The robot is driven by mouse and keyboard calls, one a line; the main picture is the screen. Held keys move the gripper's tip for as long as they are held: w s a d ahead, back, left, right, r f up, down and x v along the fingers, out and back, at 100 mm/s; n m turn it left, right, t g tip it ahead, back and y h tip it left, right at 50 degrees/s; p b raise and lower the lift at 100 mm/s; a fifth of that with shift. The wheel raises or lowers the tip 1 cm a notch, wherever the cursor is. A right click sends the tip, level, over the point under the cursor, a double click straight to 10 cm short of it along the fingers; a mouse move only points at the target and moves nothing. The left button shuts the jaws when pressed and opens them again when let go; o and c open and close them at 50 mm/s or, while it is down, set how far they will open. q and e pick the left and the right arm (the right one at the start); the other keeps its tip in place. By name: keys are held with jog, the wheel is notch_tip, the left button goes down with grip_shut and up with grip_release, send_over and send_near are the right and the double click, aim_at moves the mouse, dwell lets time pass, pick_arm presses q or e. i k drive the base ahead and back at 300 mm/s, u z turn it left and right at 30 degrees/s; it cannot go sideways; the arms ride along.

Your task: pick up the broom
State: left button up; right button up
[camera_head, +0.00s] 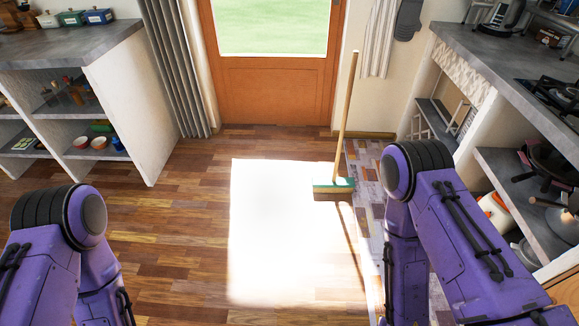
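A broom (343,130) stands upright on the floor ahead, a little right of the middle. Its long wooden handle leans slightly right at the top, in front of the door frame and wall. Its green and tan head (334,188) rests on the floor at the far right corner of the sunlit patch. My two purple arms show at the lower left and lower right, both apart from the broom. Neither gripper is in view; the forearms run out of the picture at the bottom.
A masonry counter with open shelves (115,80) stands at the left, holding bowls and boxes. Another counter (500,70) with a stove and pans runs along the right. A wooden door (270,90) closes the back. A patterned rug (365,190) lies right of the broom. The middle floor is clear.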

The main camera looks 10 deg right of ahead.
aim_at(334, 185)
jog(key=u, duration=0.25)
jog(key=i, duration=1.25)
jog(key=z, duration=0.65)
jog(key=i, duration=1.25)
jog(key=z, duration=0.7)
